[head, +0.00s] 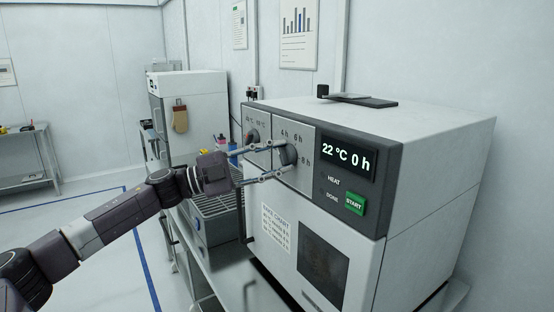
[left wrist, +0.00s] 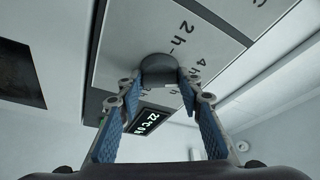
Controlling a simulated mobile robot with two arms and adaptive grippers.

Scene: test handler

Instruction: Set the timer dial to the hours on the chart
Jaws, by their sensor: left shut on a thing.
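The timer dial (head: 289,155) is a dark round knob on the oven's light front panel, with hour marks such as 4 h, 6 h and 8 h around it. My left gripper (head: 284,157) has one finger above the dial and one below, shut on it. In the left wrist view the dial (left wrist: 158,68) sits between the blue-padded fingertips, near the 2 h and 4 h marks. The display (head: 346,157) reads 22 °C 0 h. The bake chart (head: 276,228) is a white label on the lower front; its lines are too small to read. My right gripper is out of view.
A second dial (head: 253,135) with °C marks is left of the timer dial, close to my upper finger. The green START button (head: 355,204) is below the display. A dark flat item (head: 360,99) lies on the oven's top. A grey rack (head: 215,203) stands left of the oven.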

